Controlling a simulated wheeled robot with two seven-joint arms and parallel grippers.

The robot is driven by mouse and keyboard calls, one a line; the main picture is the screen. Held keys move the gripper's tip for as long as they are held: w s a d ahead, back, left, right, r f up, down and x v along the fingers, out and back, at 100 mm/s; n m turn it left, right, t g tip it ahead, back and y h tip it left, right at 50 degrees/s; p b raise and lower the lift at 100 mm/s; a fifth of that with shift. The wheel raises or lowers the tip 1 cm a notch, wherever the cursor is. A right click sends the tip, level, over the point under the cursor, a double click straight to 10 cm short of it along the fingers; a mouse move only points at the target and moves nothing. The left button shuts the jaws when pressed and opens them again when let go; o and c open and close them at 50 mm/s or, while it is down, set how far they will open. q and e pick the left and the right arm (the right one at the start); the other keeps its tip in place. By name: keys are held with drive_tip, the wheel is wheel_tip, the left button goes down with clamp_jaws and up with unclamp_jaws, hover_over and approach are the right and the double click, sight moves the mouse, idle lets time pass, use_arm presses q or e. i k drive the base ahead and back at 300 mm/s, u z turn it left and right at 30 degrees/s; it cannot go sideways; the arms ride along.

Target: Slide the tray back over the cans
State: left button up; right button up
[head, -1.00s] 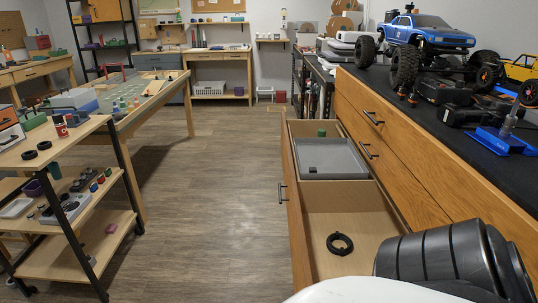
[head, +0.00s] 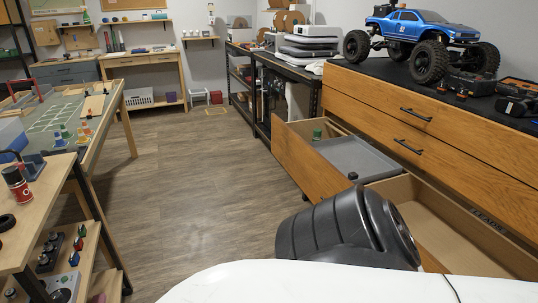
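The grey tray (head: 358,160) lies in the open wooden drawer (head: 290,152), across its middle part. A green can top (head: 317,134) shows in the far compartment, just beyond the tray's far edge; other cans there cannot be made out. My black arm link (head: 345,228) stands in front of the drawer and hides part of its front and near inside. Neither gripper shows, so where they are relative to the tray is hidden.
The near drawer compartment (head: 452,228) looks bare where visible. The cabinet (head: 400,115) carries a blue toy truck (head: 420,38) on top. A cart (head: 45,215) and a work table (head: 95,125) stand left. The floor (head: 205,185) between is clear.

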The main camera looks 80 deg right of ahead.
sight(360, 163)
drive_tip(key=z, duration=1.95)
drive_tip(key=i, duration=2.3)
drive_tip(key=z, duration=2.95)
